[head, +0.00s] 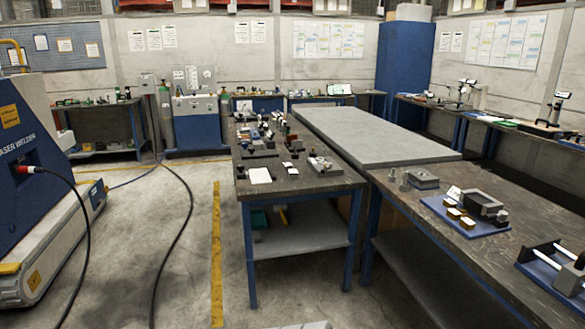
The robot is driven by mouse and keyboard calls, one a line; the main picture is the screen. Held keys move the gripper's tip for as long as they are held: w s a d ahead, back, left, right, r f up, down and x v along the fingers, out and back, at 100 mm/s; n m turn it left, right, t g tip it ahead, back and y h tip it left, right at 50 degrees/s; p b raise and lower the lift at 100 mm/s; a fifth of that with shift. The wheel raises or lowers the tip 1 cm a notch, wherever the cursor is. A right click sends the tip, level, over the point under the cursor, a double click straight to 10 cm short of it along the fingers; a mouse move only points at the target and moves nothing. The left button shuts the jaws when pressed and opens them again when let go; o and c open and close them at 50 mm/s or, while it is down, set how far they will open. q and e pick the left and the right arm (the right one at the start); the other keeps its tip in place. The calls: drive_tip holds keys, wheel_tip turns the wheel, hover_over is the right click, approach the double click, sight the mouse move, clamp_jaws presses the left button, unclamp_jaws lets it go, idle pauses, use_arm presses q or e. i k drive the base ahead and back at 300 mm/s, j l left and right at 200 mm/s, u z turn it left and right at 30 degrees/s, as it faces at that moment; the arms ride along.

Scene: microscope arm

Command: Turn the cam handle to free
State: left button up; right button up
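I cannot make out a cam handle; the fittings on the benches are too small and far to tell. A device on a stand with an arm (556,108) is on the right wall bench, and another small stand (466,92) is farther back on it. Neither of my grippers is in view.
A middle bench (308,187) carries small parts and a white sheet (260,175). A right bench (440,225) holds blue-based fixtures (470,215). A grey slab table (380,138) lies behind. A blue laser welder (25,170) and a black cable (185,215) are left; floor between is open.

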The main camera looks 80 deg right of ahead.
sight(329, 166)
drive_tip(key=l+z, duration=0.6)
drive_tip(key=z, duration=0.2)
drive_tip(key=i+l+z, duration=0.1)
drive_tip(key=l+z, duration=0.3)
drive_tip(key=i+l+z, duration=0.15)
drive_tip(key=z, duration=0.25)
drive_tip(key=i+l+z, duration=0.15)
drive_tip(key=z, duration=0.3)
drive_tip(key=i+l+z, duration=0.1)
drive_tip(key=i+l, duration=0.35)
drive_tip(key=i+l+z, duration=0.15)
drive_tip(key=i+l, duration=0.3)
drive_tip(key=i, duration=0.15)
drive_tip(key=i+l+z, duration=0.1)
drive_tip(key=i+l, duration=0.25)
drive_tip(key=i, duration=0.2)
